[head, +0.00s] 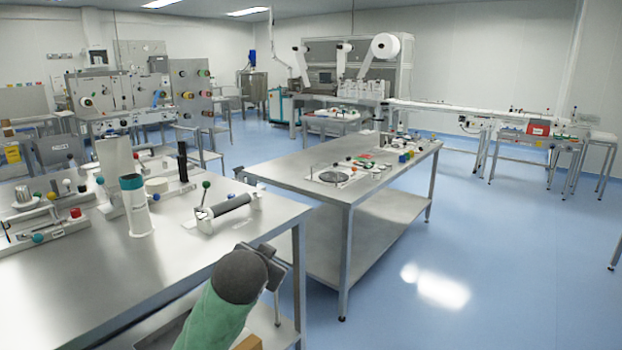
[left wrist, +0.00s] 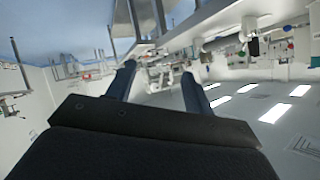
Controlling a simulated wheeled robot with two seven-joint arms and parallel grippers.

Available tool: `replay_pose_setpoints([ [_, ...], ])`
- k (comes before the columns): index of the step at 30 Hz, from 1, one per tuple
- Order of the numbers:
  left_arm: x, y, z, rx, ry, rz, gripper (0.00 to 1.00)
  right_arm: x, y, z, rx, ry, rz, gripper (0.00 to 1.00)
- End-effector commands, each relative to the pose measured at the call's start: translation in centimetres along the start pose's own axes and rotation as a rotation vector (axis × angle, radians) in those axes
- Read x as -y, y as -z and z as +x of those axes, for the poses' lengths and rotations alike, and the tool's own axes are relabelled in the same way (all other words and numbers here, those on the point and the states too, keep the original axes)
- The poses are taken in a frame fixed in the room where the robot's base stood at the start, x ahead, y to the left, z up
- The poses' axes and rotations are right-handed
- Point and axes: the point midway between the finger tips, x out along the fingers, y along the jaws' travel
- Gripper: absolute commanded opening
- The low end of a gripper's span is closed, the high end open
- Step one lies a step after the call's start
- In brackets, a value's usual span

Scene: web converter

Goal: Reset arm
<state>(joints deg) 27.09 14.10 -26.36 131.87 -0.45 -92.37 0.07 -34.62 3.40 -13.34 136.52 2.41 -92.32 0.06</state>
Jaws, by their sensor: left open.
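My left arm, with a green sleeve and a dark grey rounded joint, rises from the bottom of the head view in front of the near steel table (head: 265,230). My left gripper (head: 275,275) shows only partly behind that joint, beside the table's right front corner. In the left wrist view the two fingers of the left gripper (left wrist: 158,78) stand apart with nothing between them. That view is upside down, with ceiling lights low in the picture. My right gripper is in neither view.
The near table holds a white cylinder with a teal top (head: 137,208), a dark roller on a white stand (head: 228,207) and other fixtures. A second steel table (head: 330,192) stands behind to the right. Blue floor (head: 500,260) is clear on the right.

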Motion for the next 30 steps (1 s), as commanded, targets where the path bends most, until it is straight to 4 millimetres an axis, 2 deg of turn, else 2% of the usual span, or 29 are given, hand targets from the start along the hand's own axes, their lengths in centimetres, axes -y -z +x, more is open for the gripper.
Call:
replay_pose_setpoints([
  [1,-0.7,-1.4,-0.3,0.016,-0.024,-0.021,0.52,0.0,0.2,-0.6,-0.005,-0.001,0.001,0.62],
  [12,-4.4,-11.1,-2.5,0.141,-0.139,-0.155,0.52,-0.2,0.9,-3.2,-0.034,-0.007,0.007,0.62],
  [23,-8.0,-21.3,-5.2,0.311,-0.199,-0.268,0.52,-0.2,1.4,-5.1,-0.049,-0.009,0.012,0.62],
  [30,-11.3,-28.6,-7.6,0.453,-0.241,-0.329,0.52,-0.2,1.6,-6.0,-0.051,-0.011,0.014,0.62],
])
